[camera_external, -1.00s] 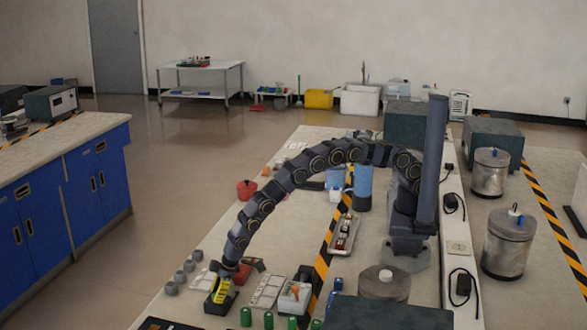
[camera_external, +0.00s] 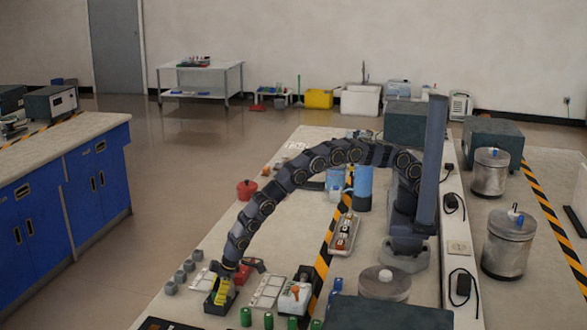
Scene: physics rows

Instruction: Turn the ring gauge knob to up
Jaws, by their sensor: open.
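My arm reaches left and bends down to the front left of the bench, with my gripper (camera_external: 227,270) at its end. It points down just above a dark box with yellow items (camera_external: 221,293). The fingers are small and dark here, and nothing shows held between them. I cannot make out the ring gauge knob for certain. A light box with an orange knob-like top (camera_external: 295,293) stands to the right of my gripper; I cannot tell whether it is the ring gauge.
A pale tray (camera_external: 268,290) lies between the two boxes. Small grey pieces (camera_external: 180,276) line the left edge, and green cylinders (camera_external: 268,320) stand in front. A red pot (camera_external: 246,189) and a tray of small items (camera_external: 345,234) are farther back. Bare bench lies behind my gripper.

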